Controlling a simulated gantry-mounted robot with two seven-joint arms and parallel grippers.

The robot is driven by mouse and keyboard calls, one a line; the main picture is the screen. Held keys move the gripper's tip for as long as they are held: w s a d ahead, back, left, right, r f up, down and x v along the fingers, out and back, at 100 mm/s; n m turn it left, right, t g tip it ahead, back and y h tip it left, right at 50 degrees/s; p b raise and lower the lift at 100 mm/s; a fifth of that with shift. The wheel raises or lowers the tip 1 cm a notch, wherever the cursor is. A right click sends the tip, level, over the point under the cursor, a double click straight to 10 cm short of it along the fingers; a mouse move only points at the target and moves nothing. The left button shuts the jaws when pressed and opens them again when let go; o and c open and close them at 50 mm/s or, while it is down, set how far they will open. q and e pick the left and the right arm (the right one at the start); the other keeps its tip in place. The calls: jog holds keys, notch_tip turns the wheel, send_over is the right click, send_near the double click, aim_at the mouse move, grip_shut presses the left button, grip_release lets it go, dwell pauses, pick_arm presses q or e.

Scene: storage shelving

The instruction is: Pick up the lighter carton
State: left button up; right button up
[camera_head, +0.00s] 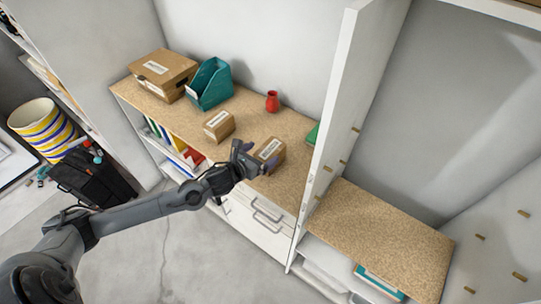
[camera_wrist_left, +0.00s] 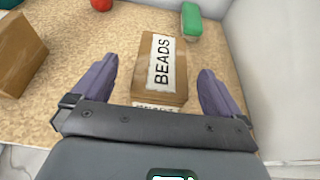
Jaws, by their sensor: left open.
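Two small brown cartons with white labels stand on the cork-topped shelf. One carton (camera_head: 269,150) is right at my left gripper (camera_head: 257,157), near the white upright panel. In the left wrist view this carton reads BEADS (camera_wrist_left: 160,68) and lies between the two purple fingers, with a gap on both sides. My left gripper is open. The other carton (camera_head: 218,126) stands to the left, apart from the gripper. It shows partly at the left edge of the wrist view (camera_wrist_left: 18,55). Which carton is lighter cannot be told by sight. My right gripper is not in view.
A large cardboard box (camera_head: 162,74) and a teal file holder (camera_head: 210,84) stand at the shelf's left end. A green object (camera_wrist_left: 191,21) lies beyond the BEADS carton. A tall white panel (camera_head: 335,100) bounds the shelf on the right.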

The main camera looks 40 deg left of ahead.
aim_at(269, 151)
pick_arm(q)
jog(key=shift+w+d+f+p, duration=0.1)
jog(key=shift+w+f+p, duration=0.2)
jog(key=shift+w, duration=0.3)
jog(key=p+x, duration=0.1)
jog(key=x, duration=0.2)
jog(key=shift+d, duration=0.1)
jog(key=shift+w+f, duration=0.3)
jog(key=shift+w, duration=0.3)
jog(key=c, duration=1.1)
